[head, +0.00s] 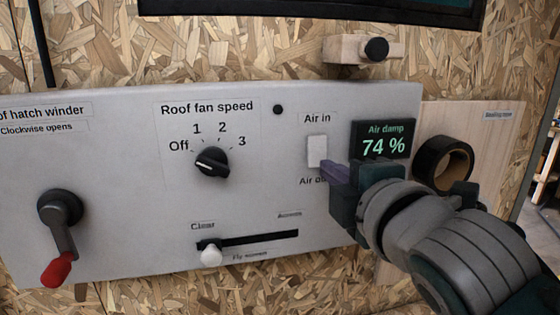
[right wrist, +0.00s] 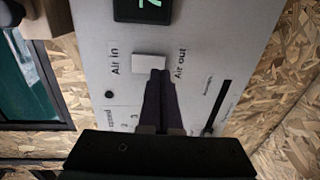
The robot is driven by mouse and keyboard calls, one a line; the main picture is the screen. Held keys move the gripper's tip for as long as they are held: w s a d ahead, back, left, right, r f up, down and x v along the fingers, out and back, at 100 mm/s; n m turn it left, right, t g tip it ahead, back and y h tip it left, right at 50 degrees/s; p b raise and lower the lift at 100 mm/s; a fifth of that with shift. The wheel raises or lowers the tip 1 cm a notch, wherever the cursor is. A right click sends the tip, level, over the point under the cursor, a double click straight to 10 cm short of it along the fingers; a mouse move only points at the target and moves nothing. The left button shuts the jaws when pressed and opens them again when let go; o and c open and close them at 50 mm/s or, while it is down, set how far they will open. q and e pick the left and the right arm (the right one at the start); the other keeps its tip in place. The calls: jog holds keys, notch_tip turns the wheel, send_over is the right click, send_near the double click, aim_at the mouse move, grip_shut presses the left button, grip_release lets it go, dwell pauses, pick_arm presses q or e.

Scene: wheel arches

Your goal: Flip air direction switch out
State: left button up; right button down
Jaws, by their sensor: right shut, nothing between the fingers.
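The air direction switch (head: 317,151) is a white rocker on the grey panel (head: 130,150), between the labels "Air in" above and "Air out" below. It also shows in the right wrist view (right wrist: 149,63). My right gripper (head: 328,172) is shut and empty, with its purple fingertips at the lower edge of the switch, partly covering the "Air out" label. In the right wrist view the fingertips (right wrist: 160,75) overlap the switch's "Air out" end. I cannot tell whether they touch it. My left gripper is not in view.
The fan speed knob (head: 212,162) and fly screen slider (head: 211,255) lie left of the switch. A red-handled hatch winder (head: 60,235) is at far left. The air damp display (head: 383,139) reads 74 %. A black tape roll (head: 443,163) hangs at right.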

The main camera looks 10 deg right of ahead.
aim_at(317, 151)
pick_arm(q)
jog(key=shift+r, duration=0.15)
pick_arm(e)
jog(key=shift+w+f, duration=0.15)
jog(key=shift+w, duration=1.05)
